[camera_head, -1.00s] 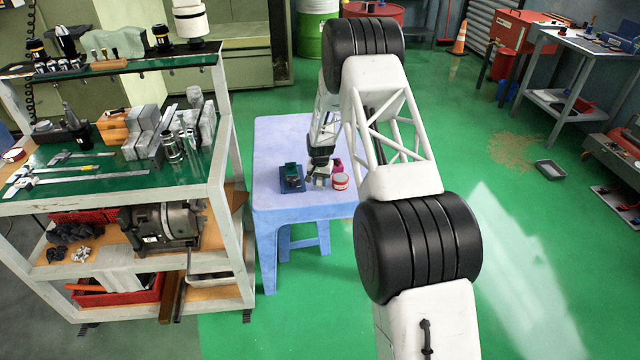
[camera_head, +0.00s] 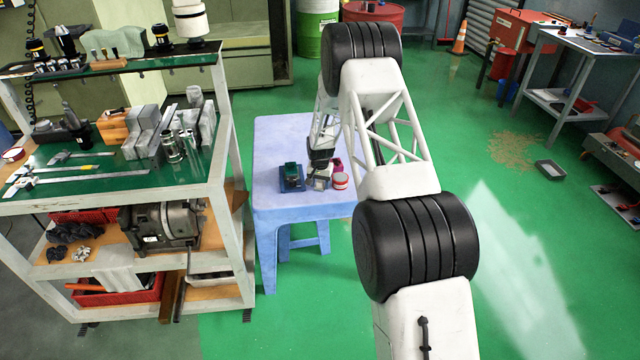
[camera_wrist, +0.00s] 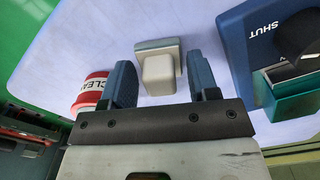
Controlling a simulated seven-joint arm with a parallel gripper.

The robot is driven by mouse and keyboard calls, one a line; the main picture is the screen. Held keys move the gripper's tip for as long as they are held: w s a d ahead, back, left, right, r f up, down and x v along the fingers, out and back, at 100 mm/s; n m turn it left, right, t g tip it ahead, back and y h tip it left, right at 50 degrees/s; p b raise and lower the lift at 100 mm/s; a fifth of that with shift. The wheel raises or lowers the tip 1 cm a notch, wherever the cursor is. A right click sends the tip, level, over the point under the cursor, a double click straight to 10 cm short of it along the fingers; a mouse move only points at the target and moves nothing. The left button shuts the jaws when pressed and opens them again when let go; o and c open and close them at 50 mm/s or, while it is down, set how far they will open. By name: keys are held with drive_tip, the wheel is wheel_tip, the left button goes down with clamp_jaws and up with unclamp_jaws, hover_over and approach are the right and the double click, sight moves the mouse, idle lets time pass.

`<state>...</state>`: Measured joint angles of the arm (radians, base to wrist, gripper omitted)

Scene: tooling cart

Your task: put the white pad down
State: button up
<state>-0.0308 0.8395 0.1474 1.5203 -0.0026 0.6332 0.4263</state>
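The white pad (camera_wrist: 158,68), a cream block on a flat square plate, is in the wrist view beyond and between my two fingers. It appears to rest on the pale blue table (camera_head: 275,135). In the head view the pad (camera_head: 319,183) is small, just below my gripper (camera_head: 320,168). In the wrist view my gripper (camera_wrist: 162,82) is open, with its blue fingers on either side of the block. A gap shows on the right side; the left finger is close, and contact there cannot be told.
A red and white tin (camera_head: 340,181) labelled "CLEA…" stands right of the pad in the head view. A blue base marked "SHUT" (camera_wrist: 240,30) with a green box (camera_wrist: 290,95) is on the other side. A loaded cart (camera_head: 215,190) stands left of the table.

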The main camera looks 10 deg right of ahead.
sight(320, 181)
wheel_tip(320, 181, up, 12)
drive_tip(key=shift+r, duration=0.15)
idle(0.8)
idle(0.7)
